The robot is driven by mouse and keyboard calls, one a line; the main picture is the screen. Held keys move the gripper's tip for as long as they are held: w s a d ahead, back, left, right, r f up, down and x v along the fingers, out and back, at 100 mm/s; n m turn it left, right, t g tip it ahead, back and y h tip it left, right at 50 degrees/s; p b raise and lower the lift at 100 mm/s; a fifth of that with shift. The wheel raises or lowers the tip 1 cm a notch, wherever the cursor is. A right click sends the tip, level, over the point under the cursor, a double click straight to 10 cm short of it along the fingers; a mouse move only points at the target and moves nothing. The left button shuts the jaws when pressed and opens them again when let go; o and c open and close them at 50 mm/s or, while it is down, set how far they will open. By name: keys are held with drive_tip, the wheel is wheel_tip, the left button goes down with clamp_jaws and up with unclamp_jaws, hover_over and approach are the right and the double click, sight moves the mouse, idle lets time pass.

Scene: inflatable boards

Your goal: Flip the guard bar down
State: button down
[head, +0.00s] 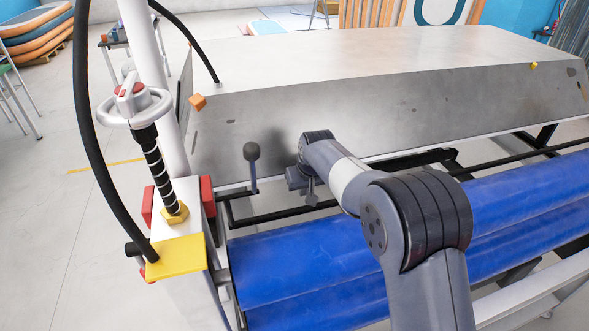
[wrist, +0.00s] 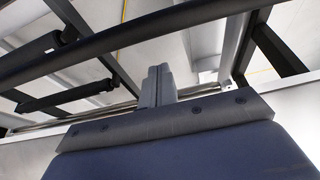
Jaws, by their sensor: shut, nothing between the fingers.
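A black tubular bar, which looks like the guard bar (head: 285,214), runs along the front of the grey metal housing, above the blue rollers. My arm hides part of it. My gripper (head: 311,200) is in front of the housing, pointing down close to the bar. In the wrist view, my gripper's fingers (wrist: 158,72) are together with nothing between them. A thick dark bar (wrist: 130,36) crosses that view just beyond the fingertips. I cannot tell whether the fingers touch it.
A grey-knobbed lever (head: 252,155) stands left of my gripper. A white handwheel (head: 134,108) on a threaded post and a black hose (head: 84,120) are at the left. The blue rollers (head: 310,267) lie in front, below the bar. The metal housing (head: 400,92) blocks the back.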

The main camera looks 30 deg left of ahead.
drive_tip(key=shift+s+d+f+g+h+b, duration=0.75)
drive_tip(key=shift+s+d+f, duration=0.2)
drive_tip(key=shift+d+f, duration=0.25)
drive_tip(key=shift+s+d, duration=0.1)
wheel_tip(320, 180, up, 12)
drive_tip(key=s+d+b, duration=0.1)
drive_tip(key=b, duration=0.1)
drive_tip(key=shift+f, duration=0.15)
drive_tip(key=shift+d+t, duration=0.1)
drive_tip(key=shift+t, duration=0.15)
drive_tip(key=x, duration=0.4)
drive_tip(key=p+x, duration=0.1)
drive_tip(key=x, duration=0.3)
drive_tip(key=shift+s+d+f, duration=0.15)
drive_tip(key=shift+s, duration=0.05)
